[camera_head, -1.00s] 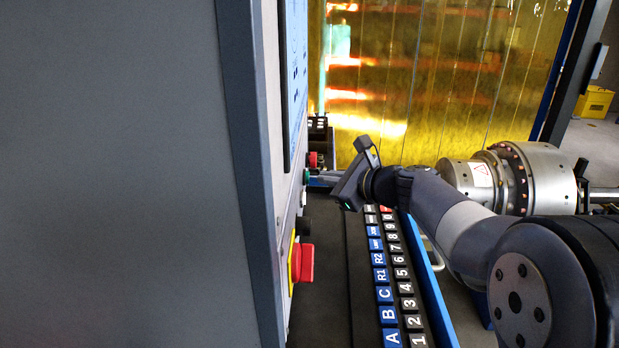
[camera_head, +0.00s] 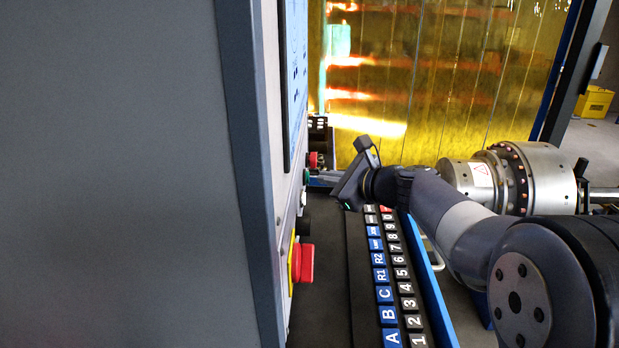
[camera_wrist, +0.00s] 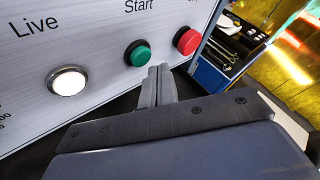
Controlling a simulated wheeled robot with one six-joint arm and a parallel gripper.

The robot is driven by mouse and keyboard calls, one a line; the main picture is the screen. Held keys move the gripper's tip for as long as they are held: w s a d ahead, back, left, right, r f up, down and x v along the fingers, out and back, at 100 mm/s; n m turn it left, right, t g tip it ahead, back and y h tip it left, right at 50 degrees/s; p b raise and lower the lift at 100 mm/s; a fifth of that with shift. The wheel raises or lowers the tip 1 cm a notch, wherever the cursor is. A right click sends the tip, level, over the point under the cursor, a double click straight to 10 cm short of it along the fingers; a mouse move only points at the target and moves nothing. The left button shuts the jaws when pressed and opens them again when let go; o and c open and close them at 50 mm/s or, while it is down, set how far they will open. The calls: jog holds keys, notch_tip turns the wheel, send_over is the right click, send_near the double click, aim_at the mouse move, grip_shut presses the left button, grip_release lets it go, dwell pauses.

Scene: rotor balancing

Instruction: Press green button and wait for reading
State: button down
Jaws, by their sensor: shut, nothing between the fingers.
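The green button (camera_wrist: 138,54), under the label "Start", is on the light panel in the wrist view. It shows as a small green spot (camera_head: 307,175) at the panel's edge in the head view. My gripper (camera_wrist: 159,70) is shut and empty. Its fingertips are close to the green button, just to its lower right in the wrist view. I cannot tell whether they touch it. In the head view my gripper (camera_head: 316,176) points left at the panel. The screen (camera_head: 294,80) is seen almost edge-on, so no reading is legible.
A red button (camera_wrist: 187,40) is right of the green one, and a lit white "Live" button (camera_wrist: 67,81) is left. A red emergency knob (camera_head: 303,263) juts from the panel nearer me. A labelled keypad strip (camera_head: 354,290) lies below my arm. A metal rotor (camera_head: 540,178) is at right.

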jog(key=shift+a, duration=0.1)
jog(key=shift+a, duration=0.35)
